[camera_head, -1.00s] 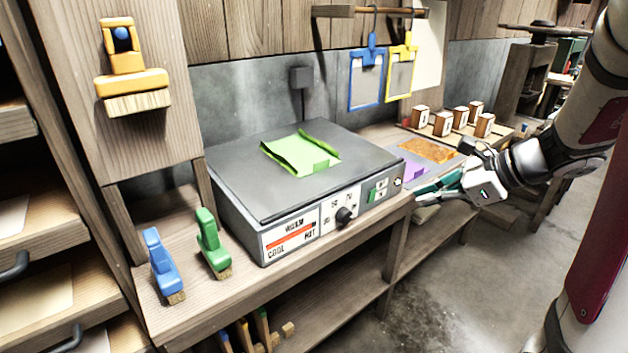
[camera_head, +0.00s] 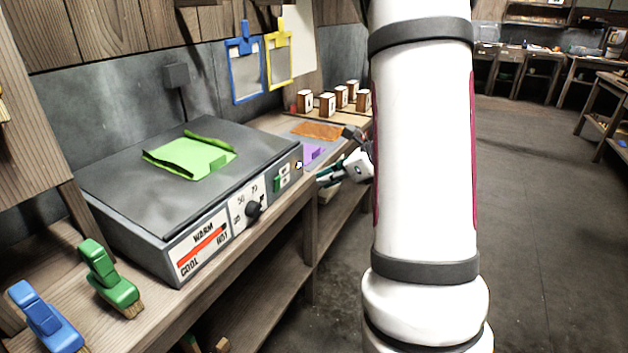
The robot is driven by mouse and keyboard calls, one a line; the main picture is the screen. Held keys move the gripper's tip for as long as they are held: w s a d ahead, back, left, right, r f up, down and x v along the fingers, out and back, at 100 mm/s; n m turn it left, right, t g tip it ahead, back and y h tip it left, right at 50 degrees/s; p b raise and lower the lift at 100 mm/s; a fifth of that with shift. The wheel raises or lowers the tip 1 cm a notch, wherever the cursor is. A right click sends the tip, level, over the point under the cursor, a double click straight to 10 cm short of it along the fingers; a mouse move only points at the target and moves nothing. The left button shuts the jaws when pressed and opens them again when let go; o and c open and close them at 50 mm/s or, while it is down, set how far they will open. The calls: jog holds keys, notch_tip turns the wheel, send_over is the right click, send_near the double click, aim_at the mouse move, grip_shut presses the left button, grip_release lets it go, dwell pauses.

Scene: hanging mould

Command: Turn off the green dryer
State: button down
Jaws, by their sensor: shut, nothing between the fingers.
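The dryer (camera_head: 130,205) is a grey flat-topped box on the wooden bench. A green sheet (camera_head: 188,157) lies on its top. Its front has a warm/cool/hot gauge with a red bar (camera_head: 203,250), a black knob (camera_head: 254,210) with a number scale, and a green-framed switch (camera_head: 283,178) near the right end. I cannot read the switch's position. My gripper (camera_head: 326,177) is beyond the dryer's right front corner, apart from the switch in the picture. My white arm hides part of the wrist.
A purple item (camera_head: 312,152), an orange sheet (camera_head: 317,131) and several small blocks (camera_head: 327,104) lie beyond the dryer. Blue (camera_head: 246,72) and yellow (camera_head: 279,57) frames hang above. The floor at right is clear.

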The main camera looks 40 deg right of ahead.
aim_at(277, 182)
jog(key=shift+w+a+r+b+x, duration=0.1)
jog(key=shift+w+r+b+x, duration=0.2)
jog(key=shift+x, duration=1.55)
jog(key=shift+w+a+r+b+x, duration=0.1)
jog(key=shift+w+r+b+x, duration=0.25)
jog(key=shift+x, duration=1.55)
jog(key=shift+w+a+r+b+x, duration=0.15)
jog(key=shift+r+x, duration=0.3)
jog(key=shift+x, duration=1.4)
jog(key=shift+d, duration=0.1)
jog(key=shift+w+r, duration=0.2)
jog(key=shift+w, duration=0.2)
jog(key=shift+r, duration=0.15)
jog(key=shift+r+p, duration=0.65)
jog(key=shift+r, duration=0.05)
